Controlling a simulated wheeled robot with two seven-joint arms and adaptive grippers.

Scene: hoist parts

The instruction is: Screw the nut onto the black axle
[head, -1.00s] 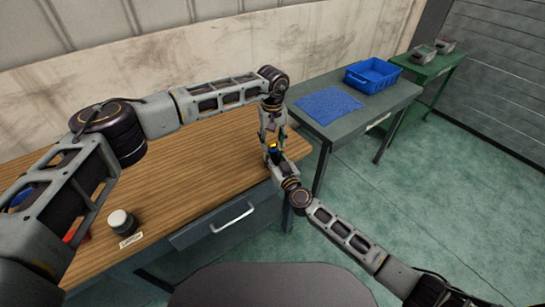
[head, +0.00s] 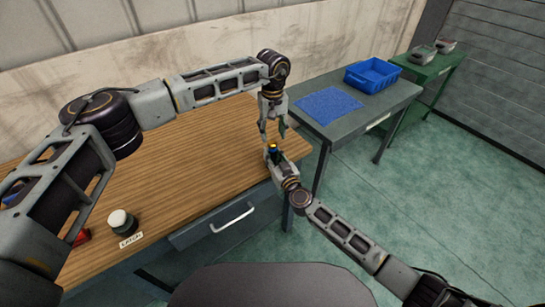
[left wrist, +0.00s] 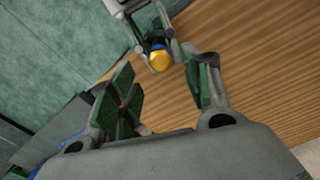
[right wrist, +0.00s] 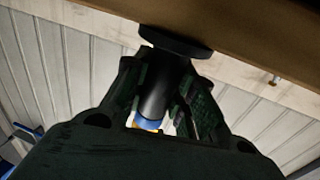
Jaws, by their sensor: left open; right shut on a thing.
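My right gripper (head: 273,158) is shut on the black axle (right wrist: 156,92) above the workbench's front right corner. In the right wrist view the axle's dark shaft runs between the fingers, with a wide dark disc (right wrist: 175,41) at its far end and a blue band (right wrist: 147,123) at its near end. A yellow nut (left wrist: 160,61) sits at the end by the blue band; how far it is threaded cannot be seen. It also shows in the head view (head: 273,146). My left gripper (head: 274,127) is open and empty just above the nut, its fingers apart.
The wooden workbench (head: 180,170) is mostly clear. A lidded jar (head: 122,222) stands near its front left edge, with a red object (head: 82,238) beside it. A grey table (head: 345,127) at right holds a blue mat (head: 327,104) and blue bin (head: 372,75).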

